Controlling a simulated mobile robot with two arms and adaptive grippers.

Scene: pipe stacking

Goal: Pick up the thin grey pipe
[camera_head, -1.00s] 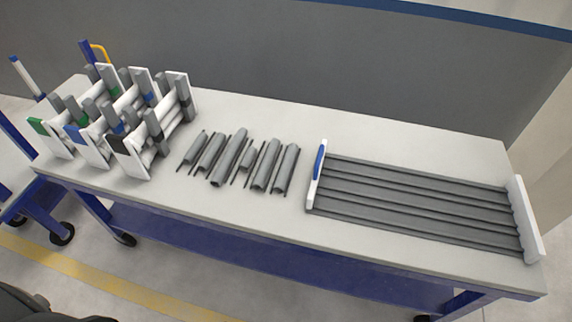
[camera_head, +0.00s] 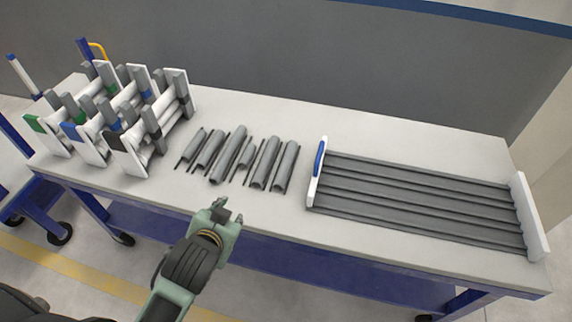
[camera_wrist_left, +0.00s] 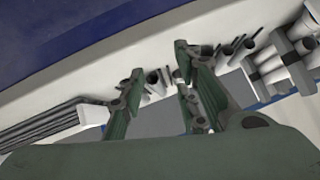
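A row of short grey pipes (camera_head: 228,156) lies on the table's middle, thick half-round ones with thin dark grey ones (camera_head: 237,171) between them. Several thin pipes show, and I cannot tell which one is meant. My left gripper (camera_head: 231,211) is at the table's front edge, in front of the row and apart from it. In the left wrist view its two fingers (camera_wrist_left: 158,62) are spread, with pipe ends (camera_wrist_left: 155,80) seen beyond and between them. It holds nothing. My right gripper is not in view.
White stands with grey and coloured parts (camera_head: 128,150) crowd the table's left end. A white-ended rack (camera_head: 313,180) with long grey channels (camera_head: 420,200) fills the right. The table strip (camera_head: 270,214) in front of the pipes is clear. A grey wall (camera_head: 300,60) stands behind.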

